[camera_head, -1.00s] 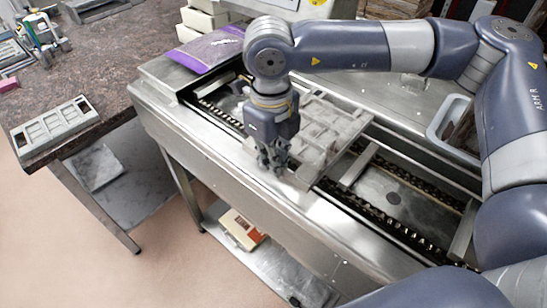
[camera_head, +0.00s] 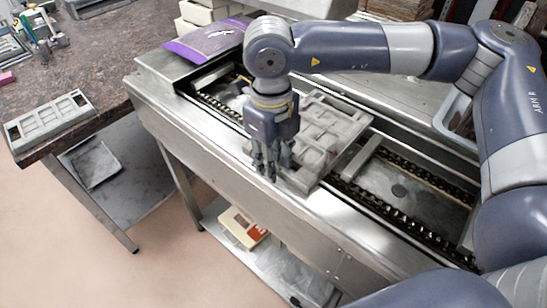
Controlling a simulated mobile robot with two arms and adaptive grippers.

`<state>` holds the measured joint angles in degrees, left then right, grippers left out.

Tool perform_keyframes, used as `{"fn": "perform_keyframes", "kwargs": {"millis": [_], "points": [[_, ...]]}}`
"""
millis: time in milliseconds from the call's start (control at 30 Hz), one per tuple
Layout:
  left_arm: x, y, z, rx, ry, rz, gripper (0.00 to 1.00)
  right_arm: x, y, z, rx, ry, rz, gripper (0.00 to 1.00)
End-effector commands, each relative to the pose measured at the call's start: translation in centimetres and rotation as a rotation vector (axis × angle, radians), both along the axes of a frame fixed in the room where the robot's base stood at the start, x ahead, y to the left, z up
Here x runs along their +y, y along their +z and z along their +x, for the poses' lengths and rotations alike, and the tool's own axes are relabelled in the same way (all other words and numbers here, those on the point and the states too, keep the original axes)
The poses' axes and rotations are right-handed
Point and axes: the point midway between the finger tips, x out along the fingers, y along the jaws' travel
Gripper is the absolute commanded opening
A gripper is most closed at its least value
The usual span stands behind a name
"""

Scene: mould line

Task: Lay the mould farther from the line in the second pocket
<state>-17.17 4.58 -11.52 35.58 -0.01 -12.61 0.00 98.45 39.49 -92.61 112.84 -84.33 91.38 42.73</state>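A grey mould (camera_head: 330,128) with several cavities lies over the metal conveyor line (camera_head: 340,225); its near edge reaches over the front rail. A second mould (camera_head: 48,120), pale grey, lies on the front corner of the dark stone-topped table, farther from the line. My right gripper (camera_head: 269,176) points down at the near left edge of the mould on the line. Its fingers overlap that edge, and I cannot tell whether they are shut on it. An empty pocket (camera_head: 398,190) between crossbars shows to the right of this mould. My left gripper is not in view.
A purple packet (camera_head: 208,40) lies on the far left end of the line. The table (camera_head: 110,55) has free room behind its mould. A red-and-white box (camera_head: 243,228) sits on the shelf under the line.

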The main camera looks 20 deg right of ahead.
Motion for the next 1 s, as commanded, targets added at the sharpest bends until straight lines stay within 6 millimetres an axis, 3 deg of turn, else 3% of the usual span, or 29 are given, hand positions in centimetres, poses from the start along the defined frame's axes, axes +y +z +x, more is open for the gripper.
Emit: {"fn": "perform_keyframes", "kwargs": {"millis": [233,367,800,1000], "points": [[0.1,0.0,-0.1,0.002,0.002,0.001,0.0,0.0,0.0,0.0,0.001,0.0,0.0,0.29],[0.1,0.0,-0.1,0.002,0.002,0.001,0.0,0.1,1.1,0.0,-0.001,0.0,0.001,0.29],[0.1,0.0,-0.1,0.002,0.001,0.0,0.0,0.3,9.8,-0.1,-0.002,0.0,0.001,0.29],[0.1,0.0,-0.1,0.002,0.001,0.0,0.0,0.4,11.7,-0.2,0.0,0.0,0.0,0.29]]}}
